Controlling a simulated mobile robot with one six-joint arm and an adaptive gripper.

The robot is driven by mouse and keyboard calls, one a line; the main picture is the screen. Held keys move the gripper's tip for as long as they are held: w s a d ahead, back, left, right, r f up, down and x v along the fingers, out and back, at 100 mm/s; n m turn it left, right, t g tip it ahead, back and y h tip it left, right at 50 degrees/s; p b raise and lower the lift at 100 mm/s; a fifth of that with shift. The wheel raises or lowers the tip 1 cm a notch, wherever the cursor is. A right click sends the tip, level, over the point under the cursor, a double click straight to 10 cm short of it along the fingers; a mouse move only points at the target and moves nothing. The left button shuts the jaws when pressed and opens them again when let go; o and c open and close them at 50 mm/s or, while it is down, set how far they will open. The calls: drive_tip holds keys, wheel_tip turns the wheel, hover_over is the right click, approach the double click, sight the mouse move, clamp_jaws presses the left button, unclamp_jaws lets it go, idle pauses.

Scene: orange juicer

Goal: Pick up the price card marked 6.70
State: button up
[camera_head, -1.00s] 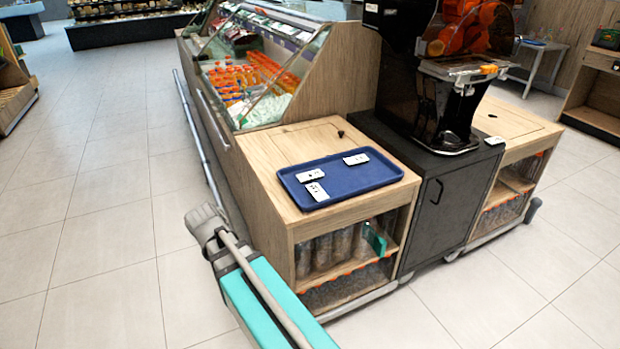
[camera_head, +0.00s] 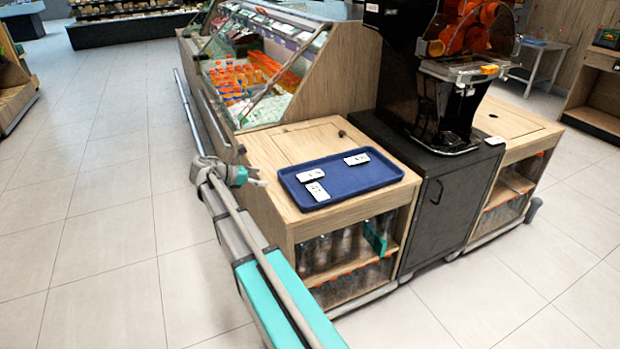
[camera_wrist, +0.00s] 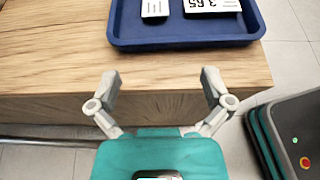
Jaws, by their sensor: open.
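Three small white price cards lie on a blue tray (camera_head: 346,181) on the wooden counter: a left card (camera_head: 311,174), a front card (camera_head: 317,191) and a back right card (camera_head: 356,159). Their prices are too small to read in the head view. In the wrist view, a card reading 3.65 (camera_wrist: 212,5) and a white card (camera_wrist: 155,8), its price out of view, are cut off by the top edge. No 6.70 is legible. My gripper (camera_wrist: 160,77) is open and empty, short of the tray's near rim; in the head view it (camera_head: 258,183) is left of the tray.
The wooden counter (camera_wrist: 50,60) has an edge near my gripper. A glass-fronted display case (camera_head: 262,75) stands behind the tray. A black juicer (camera_head: 440,100) on a dark cabinet (camera_head: 440,190) stands to the right. The tiled floor (camera_head: 100,220) at left is clear.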

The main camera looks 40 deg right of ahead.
drive_tip(key=shift+d, duration=0.1)
idle(0.3)
drive_tip(key=b, duration=0.3)
approach(299, 178)
drive_tip(key=x, duration=0.3)
drive_tip(key=shift+s+f, duration=0.2)
drive_tip(key=shift+s, duration=0.1)
drive_tip(key=shift+d+f, duration=0.1)
drive_tip(key=shift+d, duration=0.25)
drive_tip(key=shift+d, duration=0.1)
drive_tip(key=shift+w+b+x, duration=0.1)
drive_tip(key=shift+b+x, duration=0.5)
drive_tip(key=shift+x, duration=0.65)
drive_tip(key=shift+w+b+x, duration=0.15)
drive_tip(key=shift+b+x, duration=0.4)
drive_tip(key=shift+x, duration=0.7)
drive_tip(key=c, duration=1.1)
